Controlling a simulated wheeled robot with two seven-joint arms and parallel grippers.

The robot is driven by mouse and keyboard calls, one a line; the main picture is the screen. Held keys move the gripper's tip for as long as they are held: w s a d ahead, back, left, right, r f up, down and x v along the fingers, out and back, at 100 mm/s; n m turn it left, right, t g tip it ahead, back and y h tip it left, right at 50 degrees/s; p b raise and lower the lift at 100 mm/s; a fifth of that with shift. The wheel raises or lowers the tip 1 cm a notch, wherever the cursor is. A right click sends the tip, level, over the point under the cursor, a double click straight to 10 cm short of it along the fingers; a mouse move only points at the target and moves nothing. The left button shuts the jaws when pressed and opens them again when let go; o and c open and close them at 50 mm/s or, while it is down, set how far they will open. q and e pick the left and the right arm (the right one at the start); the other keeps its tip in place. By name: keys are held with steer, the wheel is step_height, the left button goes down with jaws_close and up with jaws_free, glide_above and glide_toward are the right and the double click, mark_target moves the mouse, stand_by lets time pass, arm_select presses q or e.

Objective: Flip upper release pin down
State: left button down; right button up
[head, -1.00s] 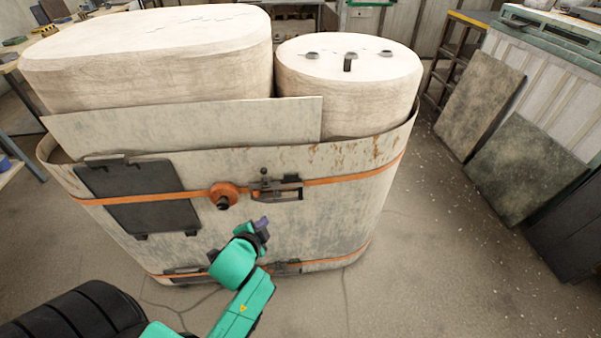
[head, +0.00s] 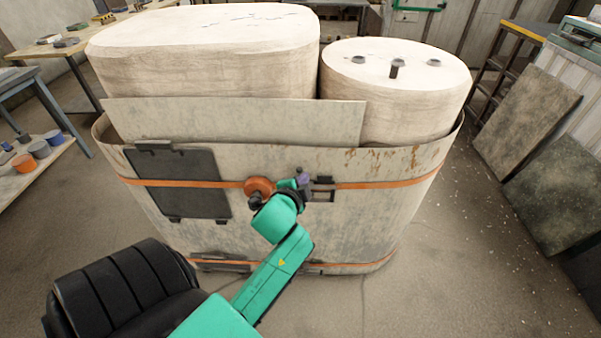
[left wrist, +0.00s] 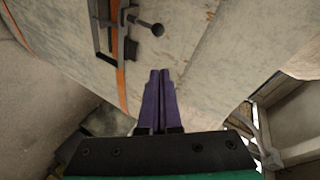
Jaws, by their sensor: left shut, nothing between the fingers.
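The upper release pin, a dark rod with a ball end (left wrist: 157,30), sticks out from its latch bracket in the left wrist view. The dark bracket (head: 322,189) sits on the upper orange strap (head: 390,184) of the mould wall. My left gripper (head: 303,181) is in front of the latch's left part in the head view and partly hides it. Its purple fingers (left wrist: 160,76) are shut together, with nothing between them. In the wrist view their tips point toward the pin, with a gap in the picture. My right gripper is not in view.
An orange round knob (head: 260,187) sits on the strap just left of my gripper. A dark panel (head: 178,184) is farther left. A lower orange strap (head: 350,266) runs near the floor. Two pale blocks stand inside the wall.

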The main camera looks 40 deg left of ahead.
arm_select(q)
steer(key=w+a+f, duration=0.3)
steer(key=a, duration=0.1)
steer(key=shift+w+f, duration=0.2)
steer(key=shift+w, duration=0.2)
steer(key=shift+a, duration=0.1)
